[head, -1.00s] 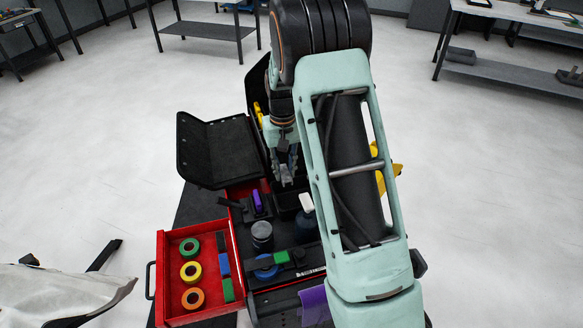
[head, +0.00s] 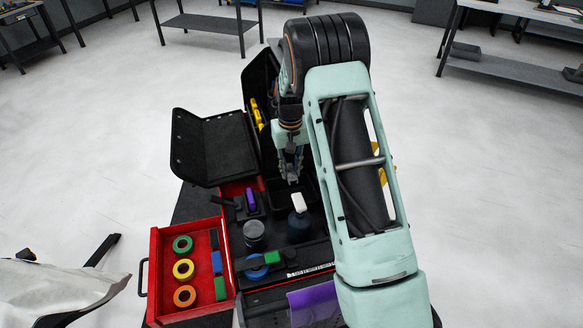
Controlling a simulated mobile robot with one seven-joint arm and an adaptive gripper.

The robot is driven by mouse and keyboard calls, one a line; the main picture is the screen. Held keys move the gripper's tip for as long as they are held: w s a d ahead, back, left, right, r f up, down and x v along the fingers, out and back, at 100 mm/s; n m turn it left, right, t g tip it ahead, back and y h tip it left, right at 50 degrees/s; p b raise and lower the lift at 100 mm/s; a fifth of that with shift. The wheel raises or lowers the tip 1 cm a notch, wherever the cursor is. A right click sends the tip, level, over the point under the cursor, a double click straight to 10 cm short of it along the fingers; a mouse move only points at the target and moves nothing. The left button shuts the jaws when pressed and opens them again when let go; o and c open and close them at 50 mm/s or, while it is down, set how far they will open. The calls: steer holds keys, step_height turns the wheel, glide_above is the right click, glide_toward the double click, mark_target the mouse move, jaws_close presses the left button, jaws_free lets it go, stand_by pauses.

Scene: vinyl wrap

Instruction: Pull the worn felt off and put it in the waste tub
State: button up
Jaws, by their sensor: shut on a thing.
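My gripper (head: 291,174) points down over the open top of the toolbox, just behind a white-capped dark bottle (head: 300,227). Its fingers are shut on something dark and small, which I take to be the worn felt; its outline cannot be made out. A dark open tub (head: 312,190), probably the waste tub, lies under and around the fingertips and is partly hidden by the gripper and the bottle. A purple squeegee (head: 251,199) in a black holder stands left of the gripper, with a dark strip (head: 225,201) beside it.
A red drawer (head: 155,265) stands open at the left with tape rolls and small blocks. A black lid (head: 210,147) is raised behind it. My arm hides the right side.

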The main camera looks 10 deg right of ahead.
step_height(320, 180, down, 8)
steer(key=b, duration=0.4)
steer(key=shift+r, duration=0.1)
steer(key=shift+f+b, duration=0.55)
steer(key=shift+b, duration=0.1)
steer(key=shift+f+b, duration=0.7)
steer(key=shift+b, duration=0.25)
stand_by(0.9)
steer(key=o, duration=0.8)
steer(key=shift+o, duration=0.2)
steer(key=shift+r, duration=0.1)
step_height(320, 180, up, 12)
